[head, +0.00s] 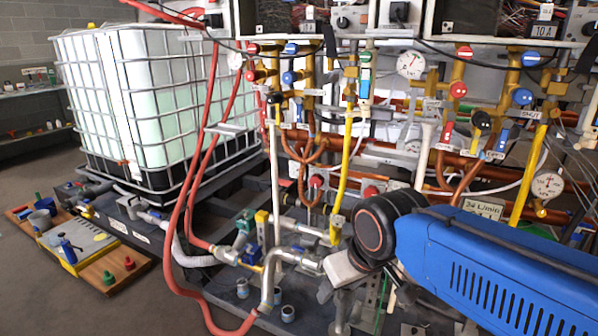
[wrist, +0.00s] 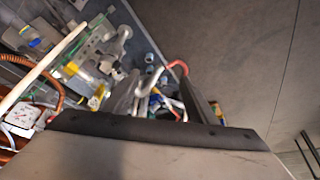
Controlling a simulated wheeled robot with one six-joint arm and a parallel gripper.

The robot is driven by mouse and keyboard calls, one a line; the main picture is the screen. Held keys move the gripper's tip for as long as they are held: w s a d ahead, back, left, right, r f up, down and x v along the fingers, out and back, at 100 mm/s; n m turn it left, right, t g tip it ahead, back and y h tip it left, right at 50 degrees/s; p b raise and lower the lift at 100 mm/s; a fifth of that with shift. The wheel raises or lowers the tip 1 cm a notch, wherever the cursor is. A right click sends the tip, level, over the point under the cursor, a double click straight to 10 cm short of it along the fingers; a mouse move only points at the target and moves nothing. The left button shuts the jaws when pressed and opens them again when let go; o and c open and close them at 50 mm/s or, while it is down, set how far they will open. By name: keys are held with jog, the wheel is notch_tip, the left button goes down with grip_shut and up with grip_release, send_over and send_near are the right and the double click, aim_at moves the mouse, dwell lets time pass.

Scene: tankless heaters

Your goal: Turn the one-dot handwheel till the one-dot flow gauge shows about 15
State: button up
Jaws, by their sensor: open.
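Several small round handwheels sit on the pipework in the head view, among them a red handwheel (head: 458,89), a blue handwheel (head: 522,96), a black handwheel (head: 482,120) and a lower red handwheel (head: 316,181). I cannot make out dot marks, so I cannot tell which is the one-dot handwheel. White dial gauges show at upper centre (head: 410,65) and at right (head: 547,186); their readings are too small to tell. A white dial (wrist: 22,117) is at the left of the wrist view. My gripper (wrist: 160,92) is open, its dark fingers over lower pipes and the floor; I see nothing held.
A caged white tank (head: 155,105) stands at left on a dark base. Red hoses (head: 180,215) loop down in front of the pipes. A yellow and wooden board (head: 75,245) with small items lies on the floor.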

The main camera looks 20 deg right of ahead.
jog(key=w+d+f+n+g+h, duration=0.25)
jog(key=w+d+n+h, duration=0.35)
jog(key=d, duration=0.4)
jog(key=n+t+h, duration=0.8)
jog(key=n+t, duration=0.1)
jog(key=n, duration=1.2)
send_near(315, 183)
jog(key=x, duration=0.9)
jog(key=shift+d+f, duration=0.1)
jog(key=shift+d, duration=0.05)
jog(key=c, duration=0.8)
